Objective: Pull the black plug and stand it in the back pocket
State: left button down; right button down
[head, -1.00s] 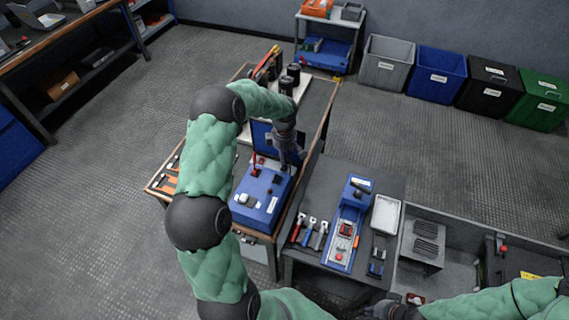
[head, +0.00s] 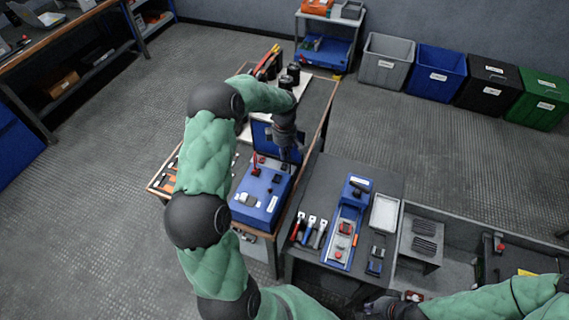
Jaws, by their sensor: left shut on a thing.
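My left gripper (head: 288,157) reaches down over the right back part of a blue box (head: 254,214) with a raised blue lid panel (head: 263,138) behind it. It is shut on a small dark thing, most likely the black plug, largely hidden by the fingers. A red plug (head: 256,168) stands upright on the box top, left of the gripper. A small dark fitting (head: 277,179) shows on the top just below the gripper. I cannot make out which spot is the back pocket. My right gripper (head: 382,309) is low at the bottom edge, its fingers unclear.
Black cylinders (head: 287,81) stand behind the box on the same bench. Right of it, a dark table holds several hand tools (head: 310,230), a blue fixture (head: 347,225) and a white tray (head: 384,213). Bins stand at the back right. Floor between is clear.

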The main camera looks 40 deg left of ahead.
pick_arm(q)
jog(key=shift+r, duration=0.15)
jog(key=shift+r+p, duration=0.7)
jog(key=shift+r, duration=0.4)
jog(key=shift+s, duration=0.1)
send_over(277, 180)
jog(key=shift+a+b, duration=0.1)
jog(key=shift+b, duration=0.35)
dwell(0.8)
jog(key=shift+f, duration=0.25)
jog(key=shift+f+b, duration=0.6)
jog(key=shift+b, duration=0.1)
jog(key=shift+f+b, duration=0.45)
jog(key=shift+f, duration=0.05)
